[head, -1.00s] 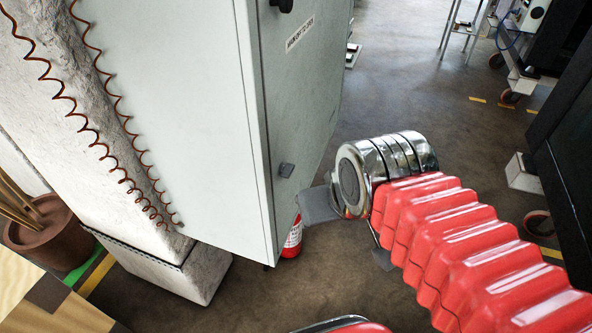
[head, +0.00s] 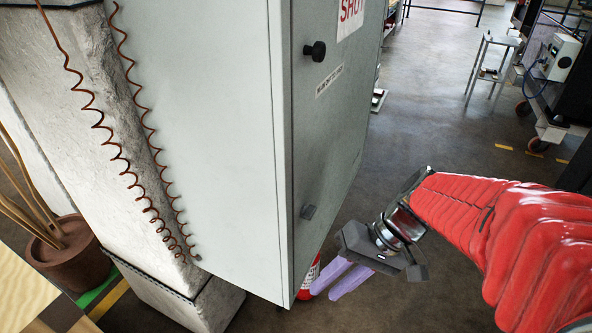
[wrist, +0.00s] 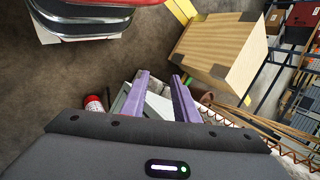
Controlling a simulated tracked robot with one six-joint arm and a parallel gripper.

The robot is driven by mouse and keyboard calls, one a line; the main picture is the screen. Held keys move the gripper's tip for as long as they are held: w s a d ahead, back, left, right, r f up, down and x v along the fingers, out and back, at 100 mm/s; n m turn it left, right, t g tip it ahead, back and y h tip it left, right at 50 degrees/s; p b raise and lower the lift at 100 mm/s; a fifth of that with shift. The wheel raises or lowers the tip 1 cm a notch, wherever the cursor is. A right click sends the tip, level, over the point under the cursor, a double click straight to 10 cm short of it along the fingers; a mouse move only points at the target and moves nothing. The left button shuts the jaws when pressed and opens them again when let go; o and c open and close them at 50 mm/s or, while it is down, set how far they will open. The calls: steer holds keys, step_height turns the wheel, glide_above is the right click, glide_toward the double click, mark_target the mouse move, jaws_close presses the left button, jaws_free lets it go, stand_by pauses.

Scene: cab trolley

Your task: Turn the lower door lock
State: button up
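Part of the pale cabinet shows beyond the fingers there, but I cannot make out the lock in that view.
A round black knob (head: 315,50) sits higher on the door. A red extinguisher (head: 311,272) stands by the cabinet's lower edge, close to my fingers. A wooden box (wrist: 217,50) shows in the wrist view. The floor right of the cabinet is largely clear.

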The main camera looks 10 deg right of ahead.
steer(key=w+y, duration=0.2)
steer(key=m+t+y, duration=0.6)
steer(key=t, duration=0.4)
glide_toward(309, 212)
steer(key=v, duration=0.6)
steer(key=shift+w+f, duration=0.1)
steer(key=shift+f, duration=0.25)
steer(key=x, duration=1.3)
steer(key=shift+w+a, duration=0.25)
steer(key=shift+w, duration=0.1)
jaws_close()
